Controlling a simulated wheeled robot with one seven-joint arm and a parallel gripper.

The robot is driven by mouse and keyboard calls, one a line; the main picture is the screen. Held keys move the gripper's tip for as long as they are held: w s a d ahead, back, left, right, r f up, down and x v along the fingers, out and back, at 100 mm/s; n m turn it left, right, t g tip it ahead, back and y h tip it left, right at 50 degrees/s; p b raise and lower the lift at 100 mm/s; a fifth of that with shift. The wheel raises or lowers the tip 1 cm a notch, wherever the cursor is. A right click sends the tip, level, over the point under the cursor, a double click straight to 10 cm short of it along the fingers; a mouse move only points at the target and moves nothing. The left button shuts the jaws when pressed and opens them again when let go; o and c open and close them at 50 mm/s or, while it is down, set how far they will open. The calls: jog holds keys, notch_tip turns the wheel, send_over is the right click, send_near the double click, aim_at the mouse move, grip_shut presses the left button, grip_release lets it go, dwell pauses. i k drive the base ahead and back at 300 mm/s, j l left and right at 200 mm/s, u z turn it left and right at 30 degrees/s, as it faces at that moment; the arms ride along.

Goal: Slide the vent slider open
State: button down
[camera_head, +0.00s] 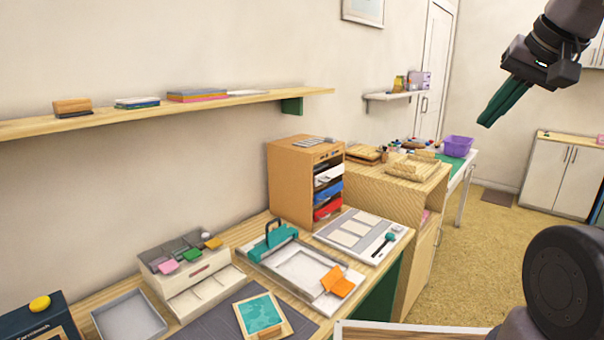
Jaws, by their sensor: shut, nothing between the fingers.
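No part can be clearly made out as the vent slider. A small grey slatted piece (309,142) lies on top of the wooden drawer cabinet (292,185); it may be a vent, but it is too small to tell whether it is open or closed. My gripper (486,123) is at the upper right, with dark green fingers shut and empty. It hangs in the air, pointing down and left, well apart from the cabinet and the worktops.
The worktop holds a teal-handled press (272,240), a grey board (362,235), a white drawer box (200,283) and a teal pad (259,313). A shelf (220,104) runs along the wall above. Carpet (475,250) at right is open floor.

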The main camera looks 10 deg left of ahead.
aim_at(311, 142)
jog(key=i+l+u, duration=0.55)
jog(key=l+u, duration=0.15)
jog(key=l, duration=0.1)
